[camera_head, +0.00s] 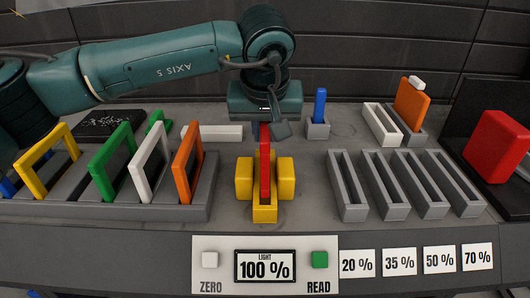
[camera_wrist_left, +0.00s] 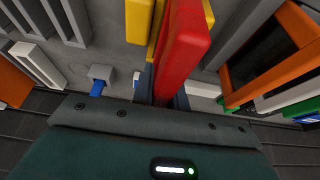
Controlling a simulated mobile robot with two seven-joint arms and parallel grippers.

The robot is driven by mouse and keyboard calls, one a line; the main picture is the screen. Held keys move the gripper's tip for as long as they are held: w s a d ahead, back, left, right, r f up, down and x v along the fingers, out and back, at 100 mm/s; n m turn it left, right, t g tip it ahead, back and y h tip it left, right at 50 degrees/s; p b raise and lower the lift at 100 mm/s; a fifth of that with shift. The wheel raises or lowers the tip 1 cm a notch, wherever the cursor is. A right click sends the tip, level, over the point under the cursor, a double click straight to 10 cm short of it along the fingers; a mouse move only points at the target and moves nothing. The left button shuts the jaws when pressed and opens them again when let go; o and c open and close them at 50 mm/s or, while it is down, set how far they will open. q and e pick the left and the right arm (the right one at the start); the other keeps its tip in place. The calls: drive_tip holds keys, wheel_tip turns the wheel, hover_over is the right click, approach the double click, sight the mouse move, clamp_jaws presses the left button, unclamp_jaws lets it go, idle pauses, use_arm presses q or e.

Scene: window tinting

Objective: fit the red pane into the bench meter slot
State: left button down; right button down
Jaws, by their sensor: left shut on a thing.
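The red pane (camera_head: 264,170) stands upright and edge-on in the head view, in line with the yellow bench meter slot (camera_head: 265,214) and between its two yellow blocks. Its lower end is at the slot; I cannot tell how deep it sits. My left gripper (camera_head: 265,124) is shut on the upper end of the pane, above the meter. In the left wrist view the red pane (camera_wrist_left: 184,45) runs out from the left gripper (camera_wrist_left: 165,100), with yellow meter parts (camera_wrist_left: 139,18) beside it. My right gripper is not in view.
A grey rack (camera_head: 180,211) at left holds yellow, green, white and orange framed panes. Empty grey slots (camera_head: 349,190) stand at right above percent labels. The light display (camera_head: 265,267) reads 100 %, between the ZERO button (camera_head: 210,260) and green READ button (camera_head: 320,260). A red block (camera_head: 497,146) is far right.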

sight(265, 146)
use_arm(q)
drive_tip(key=shift+w+f, duration=0.1)
drive_tip(key=shift+f, duration=2.05)
drive_tip(key=shift+f, duration=0.25)
drive_tip(key=c, duration=1.4)
unclamp_jaws()
drive_tip(key=shift+r, duration=0.1)
drive_tip(key=shift+r, duration=0.25)
drive_tip(key=v, duration=1.2)
drive_tip(key=shift+f, duration=0.1)
